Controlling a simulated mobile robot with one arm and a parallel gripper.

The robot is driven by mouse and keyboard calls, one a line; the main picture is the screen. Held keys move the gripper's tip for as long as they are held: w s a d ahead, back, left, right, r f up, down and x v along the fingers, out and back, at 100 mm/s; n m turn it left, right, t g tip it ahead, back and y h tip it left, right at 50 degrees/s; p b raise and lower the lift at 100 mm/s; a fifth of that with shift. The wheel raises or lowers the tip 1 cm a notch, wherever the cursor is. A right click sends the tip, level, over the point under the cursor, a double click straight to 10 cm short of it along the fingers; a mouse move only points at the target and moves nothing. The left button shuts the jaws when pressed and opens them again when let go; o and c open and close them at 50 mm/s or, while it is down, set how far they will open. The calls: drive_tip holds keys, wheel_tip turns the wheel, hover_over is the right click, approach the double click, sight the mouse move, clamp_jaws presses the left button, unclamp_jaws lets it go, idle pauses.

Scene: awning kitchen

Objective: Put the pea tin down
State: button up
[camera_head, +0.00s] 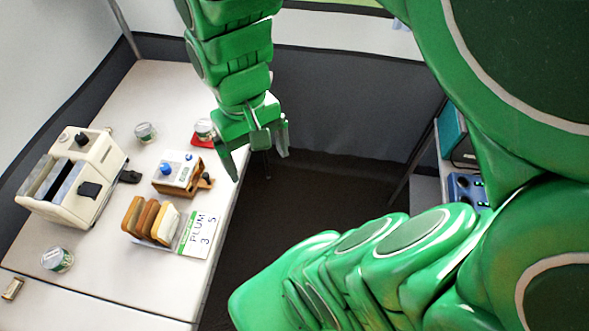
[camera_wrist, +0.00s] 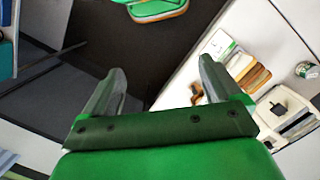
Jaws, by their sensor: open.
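My gripper (camera_head: 260,162) is open, pointing down past the right edge of the white table (camera_head: 170,88). In the wrist view the space between its fingers (camera_wrist: 162,68) is empty. A small tin with a pale lid (camera_head: 204,127) stands on a red mat (camera_head: 203,140) at the table's right edge, just left of my gripper. A second tin (camera_head: 145,132) stands farther left at the back. A third, green-labelled tin (camera_head: 57,259) stands at the front left; a tin also shows in the wrist view (camera_wrist: 306,70). I cannot read which one is the pea tin.
A cream toaster (camera_head: 93,172) stands at the left. A dark floor gap (camera_head: 285,210) lies right of the table. A blue item (camera_head: 466,188) sits at right.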

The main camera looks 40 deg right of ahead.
drive_tip(key=s, duration=0.5)
drive_tip(key=shift+s+d+r, duration=0.2)
drive_tip(key=shift+s, duration=0.05)
drive_tip(key=shift+o, duration=0.5)
